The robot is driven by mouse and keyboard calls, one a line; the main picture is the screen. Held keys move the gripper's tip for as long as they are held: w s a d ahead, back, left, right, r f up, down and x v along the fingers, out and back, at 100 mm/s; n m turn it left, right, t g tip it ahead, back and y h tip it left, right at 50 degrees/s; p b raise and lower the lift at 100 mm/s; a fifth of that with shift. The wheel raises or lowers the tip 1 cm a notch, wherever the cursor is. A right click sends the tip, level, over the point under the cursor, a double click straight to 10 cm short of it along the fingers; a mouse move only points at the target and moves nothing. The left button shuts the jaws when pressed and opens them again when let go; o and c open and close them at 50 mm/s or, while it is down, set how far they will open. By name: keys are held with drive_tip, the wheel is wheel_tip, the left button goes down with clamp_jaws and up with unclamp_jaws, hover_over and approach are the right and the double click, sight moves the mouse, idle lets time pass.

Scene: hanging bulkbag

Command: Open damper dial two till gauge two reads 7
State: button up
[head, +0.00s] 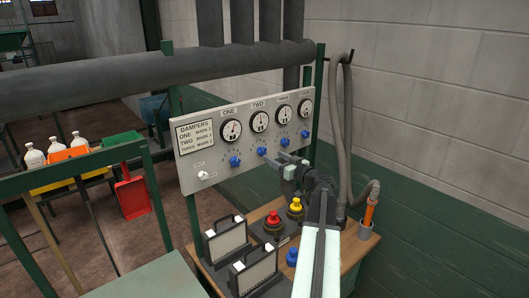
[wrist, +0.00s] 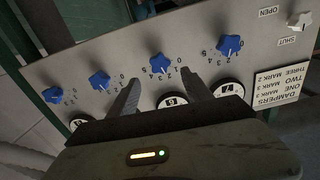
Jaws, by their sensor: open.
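Damper dial two (head: 262,152) is a blue knob on the pale panel, below gauge two (head: 260,121), a round black-rimmed dial. My gripper (head: 281,158) is at the panel near this knob. In the wrist view, which shows the panel upside down, dial two (wrist: 159,63) lies in line with the gap between my open fingertips (wrist: 160,76). I cannot tell whether they touch it. Gauge two (wrist: 172,102) shows between the fingers, partly hidden by my gripper body. Its number looks like 6, but is too small to be sure.
Dial one (wrist: 229,45) and dial three (wrist: 99,80) flank dial two closely. A placard (head: 195,133) and a white switch (head: 203,176) are at the panel's left. A bench below holds a red button (head: 273,218) and a yellow one (head: 295,206). A grey hose (head: 347,120) hangs right.

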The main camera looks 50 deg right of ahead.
sight(264, 151)
drive_tip(key=w, duration=0.7)
drive_tip(key=shift+w+d, duration=0.2)
drive_tip(key=shift+d, duration=0.2)
clamp_jaws()
